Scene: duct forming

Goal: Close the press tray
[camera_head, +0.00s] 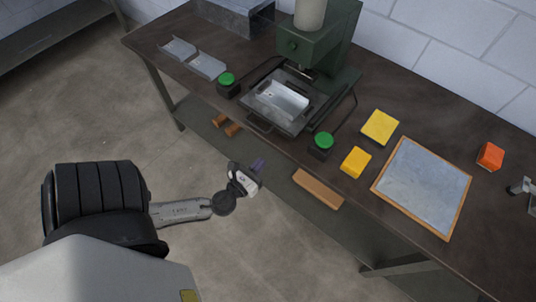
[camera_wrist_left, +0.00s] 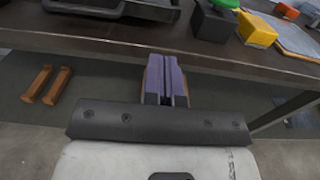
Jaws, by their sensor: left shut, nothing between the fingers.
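The green press (camera_head: 318,48) stands at the back of the dark workbench. Its press tray (camera_head: 268,113) sticks out at the front, with a bent metal piece (camera_head: 282,99) lying in it. The tray's dark front edge also shows at the top left of the left wrist view (camera_wrist_left: 110,8). My left gripper (camera_head: 258,165) is in front of the bench edge, below and short of the tray, touching nothing. Its purple fingers (camera_wrist_left: 166,80) are shut and empty in the left wrist view. My right gripper shows in neither view.
Green-topped buttons (camera_head: 227,79) (camera_head: 323,140) flank the tray. Formed metal pieces (camera_head: 207,66) lie at the left. Wooden handles (camera_head: 318,188) sit below the bench edge.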

